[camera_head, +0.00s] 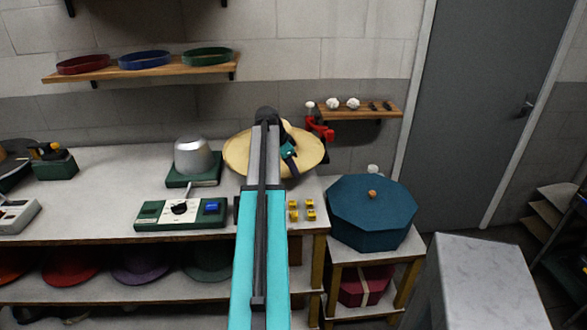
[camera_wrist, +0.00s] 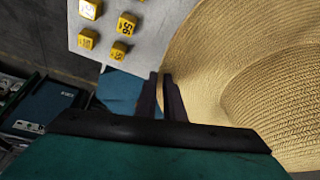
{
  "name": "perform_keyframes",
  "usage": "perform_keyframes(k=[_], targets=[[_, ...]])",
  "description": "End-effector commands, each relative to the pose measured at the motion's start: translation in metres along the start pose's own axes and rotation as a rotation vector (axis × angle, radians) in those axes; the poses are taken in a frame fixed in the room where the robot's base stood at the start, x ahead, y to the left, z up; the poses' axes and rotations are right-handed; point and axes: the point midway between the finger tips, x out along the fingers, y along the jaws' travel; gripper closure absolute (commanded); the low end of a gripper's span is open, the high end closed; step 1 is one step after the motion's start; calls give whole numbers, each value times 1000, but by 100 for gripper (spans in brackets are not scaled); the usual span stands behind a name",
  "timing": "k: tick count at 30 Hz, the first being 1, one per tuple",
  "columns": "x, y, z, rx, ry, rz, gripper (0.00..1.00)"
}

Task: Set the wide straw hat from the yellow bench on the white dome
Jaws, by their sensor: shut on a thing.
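The wide straw hat (camera_head: 238,154) shows above the back right of the long bench in the head view, partly covered by my arm. Its woven brim and crown fill the right of the wrist view (camera_wrist: 225,60). My gripper (camera_wrist: 166,97) is shut on the brim's edge; in the head view its end (camera_head: 289,151) lies over the hat. A pale silver-grey dome (camera_head: 192,155) stands bare on a green base left of the hat. No other, whiter dome is clear. I cannot tell how high the hat is above the bench.
A green control box (camera_head: 180,213) sits in front of the dome. Several yellow cubes (camera_head: 301,210) lie at the bench's right end. A blue octagonal box (camera_head: 371,212) stands to the right. A small shelf (camera_head: 385,108) is behind the hat. The bench top left of the dome (camera_head: 115,180) has free room.

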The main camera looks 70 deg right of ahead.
Motion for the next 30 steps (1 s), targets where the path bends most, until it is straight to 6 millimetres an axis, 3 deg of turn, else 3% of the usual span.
perform_keyframes(k=[30], targets=[[48, 0, 20, 0, 0, -1, 100]])
